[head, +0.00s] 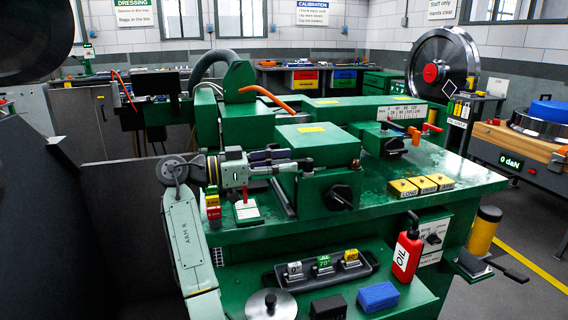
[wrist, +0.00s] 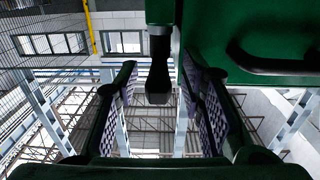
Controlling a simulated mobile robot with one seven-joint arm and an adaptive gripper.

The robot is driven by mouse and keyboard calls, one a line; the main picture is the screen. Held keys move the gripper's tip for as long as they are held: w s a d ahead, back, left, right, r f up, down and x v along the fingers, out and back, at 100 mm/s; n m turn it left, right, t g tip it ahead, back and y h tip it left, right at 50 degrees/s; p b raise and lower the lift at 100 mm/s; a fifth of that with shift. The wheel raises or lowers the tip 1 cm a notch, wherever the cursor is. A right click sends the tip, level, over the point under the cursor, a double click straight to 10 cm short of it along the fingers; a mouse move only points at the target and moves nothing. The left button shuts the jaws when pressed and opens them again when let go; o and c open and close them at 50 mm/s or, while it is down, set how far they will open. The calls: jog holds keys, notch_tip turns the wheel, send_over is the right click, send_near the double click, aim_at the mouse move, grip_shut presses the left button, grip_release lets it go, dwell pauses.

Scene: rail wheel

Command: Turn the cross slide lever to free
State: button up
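A green machine (head: 330,150) fills the middle of the head view. A short dark lever (head: 306,164) sticks out at the left of its green box, at my fingertips. In the wrist view this dark lever (wrist: 159,72) hangs from a green part, between my two fingers, with gaps showing on both sides. My gripper (head: 287,160) reaches in from the left and is open around the lever; its purple-padded fingers show in the wrist view (wrist: 160,88). A black knob with a handle (head: 341,197) is on the box's front. No label says which is the cross slide lever.
A green block with a black curved part (wrist: 270,62) is close right of my fingers in the wrist view. Yellow blocks (head: 420,187), a red oil bottle (head: 407,252) and a black tray (head: 325,269) stand to the right and below.

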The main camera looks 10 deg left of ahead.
jog(key=v, duration=1.1)
jog(key=shift+a, duration=0.25)
jog(key=shift+s, duration=0.1)
